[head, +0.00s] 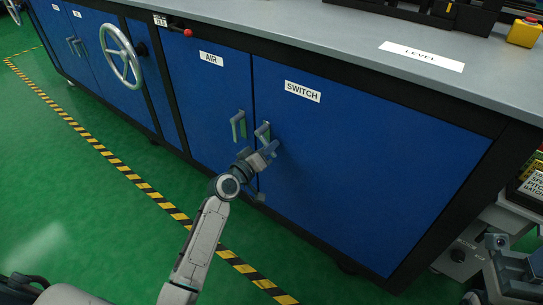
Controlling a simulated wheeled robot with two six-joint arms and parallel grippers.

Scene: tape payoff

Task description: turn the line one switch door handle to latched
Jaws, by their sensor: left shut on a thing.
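The switch door (365,165) is a blue cabinet door with a white SWITCH label (302,91). Its grey lever handle (262,131) sits near the door's left edge, and its lower part is covered by my gripper. My left gripper (270,148) reaches up from below and is shut on the switch door handle. The handle's exact angle is hard to tell behind the fingers. The door looks flush with the cabinet front. My right gripper is not clearly seen.
The air door (205,105) with a similar handle (238,125) is just left. A grey handwheel (122,55) and a red-knobbed lever (181,28) are farther left. The grey worktop (345,42) overhangs the doors. A yellow-black stripe (150,189) crosses the green floor.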

